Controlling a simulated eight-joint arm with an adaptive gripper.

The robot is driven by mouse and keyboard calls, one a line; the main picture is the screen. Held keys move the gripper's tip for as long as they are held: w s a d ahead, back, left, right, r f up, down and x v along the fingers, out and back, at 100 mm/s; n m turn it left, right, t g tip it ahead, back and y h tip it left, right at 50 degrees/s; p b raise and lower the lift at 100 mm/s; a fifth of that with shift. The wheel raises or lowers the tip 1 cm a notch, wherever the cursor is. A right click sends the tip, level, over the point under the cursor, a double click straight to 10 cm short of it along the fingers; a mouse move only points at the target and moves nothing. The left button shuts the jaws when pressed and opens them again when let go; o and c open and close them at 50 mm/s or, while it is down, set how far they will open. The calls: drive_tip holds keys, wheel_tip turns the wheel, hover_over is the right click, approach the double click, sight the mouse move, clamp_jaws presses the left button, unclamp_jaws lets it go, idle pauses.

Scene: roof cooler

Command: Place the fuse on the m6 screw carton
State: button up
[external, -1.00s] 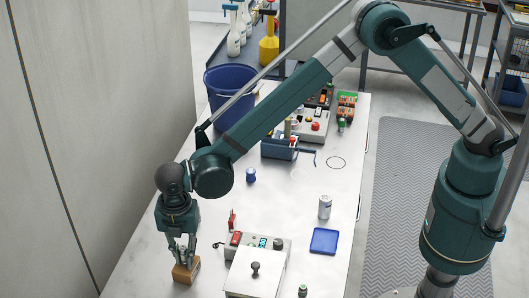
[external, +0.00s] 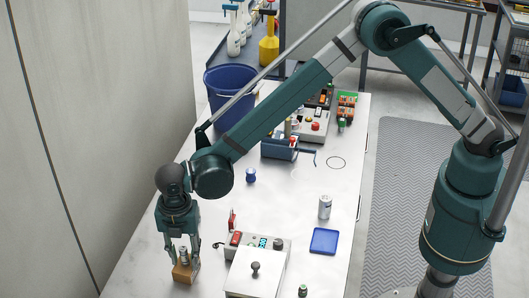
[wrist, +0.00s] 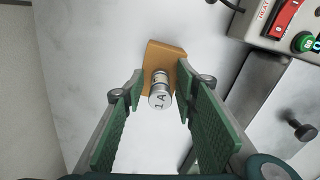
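The fuse (wrist: 160,99), a small silver cylinder marked "1 A" on its end, stands on the tan m6 screw carton (wrist: 165,52) in the wrist view. In the external view the fuse (external: 183,254) shows upright on top of the carton (external: 184,274), at the lower left of the white table. My gripper (external: 183,259) points down over the carton with its fingers spread. In the wrist view my gripper (wrist: 159,86) is open, with one green-padded finger on each side of the fuse and visible gaps. The fuse's underside is hidden.
A control box with a red switch (external: 236,239) and a lidded metal unit (external: 255,275) stand right of the carton. A blue tray (external: 324,240) and a can (external: 325,207) are farther right. The table between the carton and the small blue object (external: 251,175) is mostly clear.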

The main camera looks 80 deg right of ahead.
sight(183, 248)
wheel_tip(183, 248, up, 12)
drive_tip(key=shift+r, duration=0.1)
idle(0.5)
idle(0.6)
drive_tip(key=shift+s+d+r, duration=0.1)
drive_tip(key=shift+d+r, duration=0.3)
drive_tip(key=s+d+r+m+t, duration=0.1)
drive_tip(key=s+d+r+m, duration=0.2)
drive_tip(key=s+d+r, duration=0.35)
drive_tip(key=s+d+r+m+t, duration=0.1)
drive_tip(key=s+d+r+m, duration=0.25)
drive_tip(key=d+r, duration=0.55)
drive_tip(key=s+d+r+m+t, duration=0.1)
drive_tip(key=s+d+r+m, duration=0.3)
drive_tip(key=d, duration=0.7)
drive_tip(key=s+d+m+t, duration=0.1)
drive_tip(key=s+d+m, duration=0.2)
drive_tip(key=s+d, duration=0.3)
drive_tip(key=s+d+f+m+t, duration=0.1)
drive_tip(key=s+d+m, duration=0.2)
drive_tip(key=s, duration=1)
drive_tip(key=s+d+f+m+t, duration=0.1)
drive_tip(key=s+d+m+t, duration=0.1)
drive_tip(key=s+d, duration=0.7)
drive_tip(key=shift+s+f+m, duration=0.25)
drive_tip(key=shift+s+m, duration=0.25)
drive_tip(key=shift+m, duration=0.35)
